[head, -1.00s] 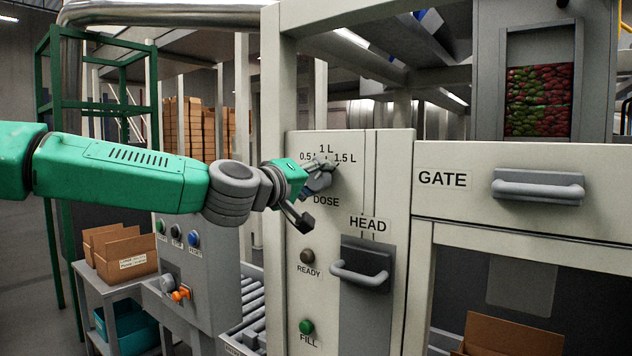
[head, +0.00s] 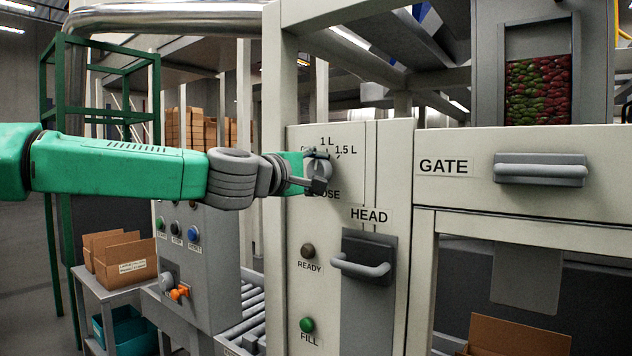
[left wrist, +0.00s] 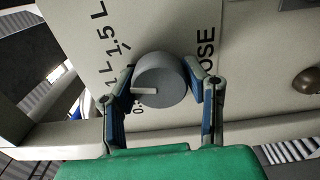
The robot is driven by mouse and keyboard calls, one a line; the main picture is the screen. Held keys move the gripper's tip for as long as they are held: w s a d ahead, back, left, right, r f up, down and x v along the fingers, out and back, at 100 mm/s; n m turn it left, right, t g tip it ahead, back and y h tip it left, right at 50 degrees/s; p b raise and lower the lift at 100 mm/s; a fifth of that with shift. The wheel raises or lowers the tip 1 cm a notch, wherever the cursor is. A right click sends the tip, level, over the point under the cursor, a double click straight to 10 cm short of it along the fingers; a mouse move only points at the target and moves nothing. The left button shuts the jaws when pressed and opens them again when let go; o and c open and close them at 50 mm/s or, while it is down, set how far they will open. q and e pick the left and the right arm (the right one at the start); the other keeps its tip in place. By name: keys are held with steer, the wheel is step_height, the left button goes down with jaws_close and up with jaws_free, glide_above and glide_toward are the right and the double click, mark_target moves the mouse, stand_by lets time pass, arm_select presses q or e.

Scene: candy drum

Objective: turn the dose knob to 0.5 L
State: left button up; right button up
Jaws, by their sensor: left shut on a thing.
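The round grey dose knob (head: 320,168) sits on the pale panel, below the 1 L mark. My left gripper (head: 317,171) reaches it from the left, and its fingers lie above and below the knob, covering the 0.5 L label and part of DOSE. In the left wrist view the knob (left wrist: 165,74) is between the two blue-grey fingers of my left gripper (left wrist: 160,82), which is shut on it. The knob's white line points left there, roughly towards the 1 L label (left wrist: 110,82); the exact setting is hard to tell. My right gripper is not in view.
Below the knob are the HEAD handle (head: 362,265), the READY lamp (head: 308,251) and the green FILL button (head: 307,325). The GATE handle (head: 541,170) is at right. A control box (head: 195,265) with buttons stands at lower left.

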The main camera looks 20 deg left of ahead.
arm_select(q)
steer(key=n+b, duration=0.1)
steer(key=n, duration=0.1)
steer(key=n+b, duration=0.1)
steer(key=n, duration=0.1)
steer(key=f+n+b, duration=0.1)
steer(key=n, duration=0.2)
steer(key=shift+d+b, duration=0.2)
steer(key=shift+b, duration=0.2)
steer(key=n+b, duration=0.1)
steer(key=n, duration=0.1)
steer(key=shift+r+n, duration=0.1)
steer(key=shift+n, duration=0.3)
steer(key=shift+a+r+n+b, duration=0.1)
steer(key=shift+r+n+b, duration=0.05)
steer(key=shift+n+b, duration=0.3)
steer(key=shift+r, duration=0.2)
steer(key=o, duration=1)
steer(key=shift+o, duration=0.8)
steer(key=shift+w, duration=0.2)
